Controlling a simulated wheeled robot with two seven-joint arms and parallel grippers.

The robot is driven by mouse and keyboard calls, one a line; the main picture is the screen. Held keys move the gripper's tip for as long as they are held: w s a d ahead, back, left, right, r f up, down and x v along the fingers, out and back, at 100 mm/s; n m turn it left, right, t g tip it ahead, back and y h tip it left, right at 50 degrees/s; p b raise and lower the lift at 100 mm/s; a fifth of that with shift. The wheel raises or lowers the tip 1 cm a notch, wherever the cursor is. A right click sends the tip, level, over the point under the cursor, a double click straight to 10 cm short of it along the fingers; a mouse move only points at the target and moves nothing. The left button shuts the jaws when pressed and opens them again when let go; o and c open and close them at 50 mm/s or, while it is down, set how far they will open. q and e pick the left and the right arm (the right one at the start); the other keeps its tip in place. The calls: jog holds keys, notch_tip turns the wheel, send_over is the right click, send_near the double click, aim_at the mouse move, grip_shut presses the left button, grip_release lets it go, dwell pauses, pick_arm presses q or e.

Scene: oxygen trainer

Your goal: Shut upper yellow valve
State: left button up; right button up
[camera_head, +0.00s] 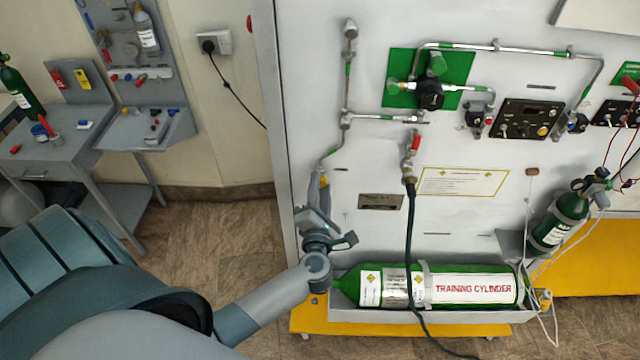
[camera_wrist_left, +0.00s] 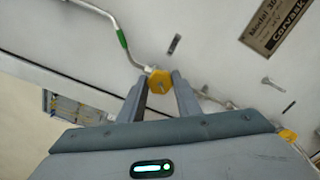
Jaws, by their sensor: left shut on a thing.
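The upper yellow valve (camera_wrist_left: 158,82) is a small yellow knob on a thin metal pipe against the white panel. In the left wrist view it sits between the two fingertips of my left gripper (camera_wrist_left: 160,86), which is shut on it. In the head view the valve (camera_head: 324,181) is a small yellow patch at the left side of the panel. My left gripper (camera_head: 320,190) reaches up to it from below and partly hides it. A second yellow knob (camera_wrist_left: 287,135) shows lower along the pipe in the left wrist view. My right gripper is not in view.
A green training cylinder (camera_head: 440,286) lies in a tray below the valve. A black hose (camera_head: 410,240) hangs right of my left gripper. A grey side table (camera_head: 50,160) stands at the left. The floor between table and panel is clear.

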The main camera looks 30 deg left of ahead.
pick_arm(q)
jog(key=m, duration=0.3)
jog(key=shift+m, duration=0.4)
jog(key=m, duration=0.3)
jog(key=shift+d+f, duration=0.1)
jog(key=m, duration=0.7)
jog(key=shift+f+m, duration=0.1)
jog(key=shift+m, duration=0.3)
jog(key=shift+s+f+m, duration=0.1)
jog(key=shift+m, duration=3.15)
jog(key=shift+s+f+m, duration=0.1)
jog(key=shift+m, duration=3.15)
